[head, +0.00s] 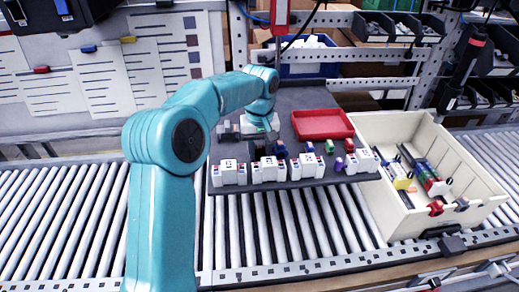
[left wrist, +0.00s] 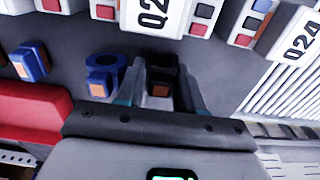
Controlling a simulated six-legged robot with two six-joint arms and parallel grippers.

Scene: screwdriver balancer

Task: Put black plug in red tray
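The black plug (left wrist: 160,90), with an orange square on its face, sits between the two fingers of my left gripper (left wrist: 162,72) in the left wrist view. The fingers flank it closely; I cannot tell whether they press on it. In the head view my left gripper (head: 264,146) is low over the dark board, behind the row of white terminal blocks, and the plug is hard to make out. The red tray (head: 322,125) lies on the board to the right of the gripper and looks empty; its edge shows in the left wrist view (left wrist: 30,115). My right gripper is not in view.
Blue plugs (left wrist: 30,63) lie near the gripper. Green (head: 329,146) and purple (head: 339,163) plugs lie in front of the tray. White terminal blocks (head: 228,172) line the board's front edge. A cream bin (head: 468,163) with parts stands right, on the roller conveyor (head: 60,215).

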